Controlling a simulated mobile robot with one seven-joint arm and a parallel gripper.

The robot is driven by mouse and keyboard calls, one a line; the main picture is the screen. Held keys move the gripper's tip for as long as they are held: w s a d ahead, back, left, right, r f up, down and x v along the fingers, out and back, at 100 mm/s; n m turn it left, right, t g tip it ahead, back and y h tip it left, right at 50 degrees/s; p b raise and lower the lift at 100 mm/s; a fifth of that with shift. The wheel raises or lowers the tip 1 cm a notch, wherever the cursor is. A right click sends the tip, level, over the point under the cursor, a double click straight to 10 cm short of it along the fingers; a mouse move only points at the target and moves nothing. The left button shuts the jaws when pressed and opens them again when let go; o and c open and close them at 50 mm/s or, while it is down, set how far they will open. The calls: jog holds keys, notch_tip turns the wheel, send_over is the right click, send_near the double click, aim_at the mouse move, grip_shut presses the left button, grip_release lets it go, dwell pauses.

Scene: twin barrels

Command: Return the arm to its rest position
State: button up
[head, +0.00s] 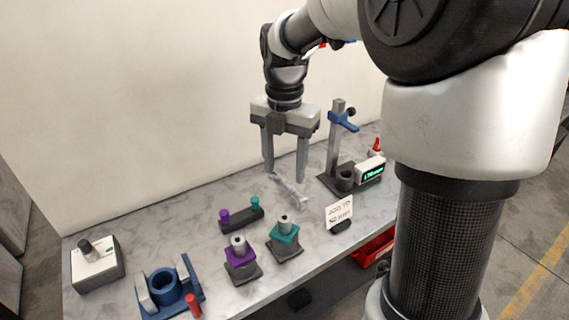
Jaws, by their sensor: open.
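My gripper (285,174) points straight down at the back half of the grey marbled table (185,228). Its two grey fingers are apart and nothing shows between them. My arm reaches in from the upper right and bends down to the gripper. A small silver-grey piece (289,190) lies on the table just under the fingers. I cannot tell whether the fingertips touch it.
Purple-collared (240,254) and teal-collared (285,233) barrels stand in front. A dark holder with purple and teal knobs (242,218), blue fixture (168,288), switch box (97,262), sign (339,211) and post stand with display (337,150) surround them. A wall stands behind.

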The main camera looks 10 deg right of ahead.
jog(key=s+r+m+t+p, duration=0.2)
jog(key=s+r+m, duration=0.3)
jog(key=s+m, duration=0.4)
jog(key=s+r+m+t+p, duration=0.3)
jog(key=s+m, duration=0.6)
jog(key=m, duration=0.9)
notch_tip(320, 180, up, 3)
jog(key=shift+s+f+m+t, duration=0.2)
jog(key=shift+m+t, duration=0.1)
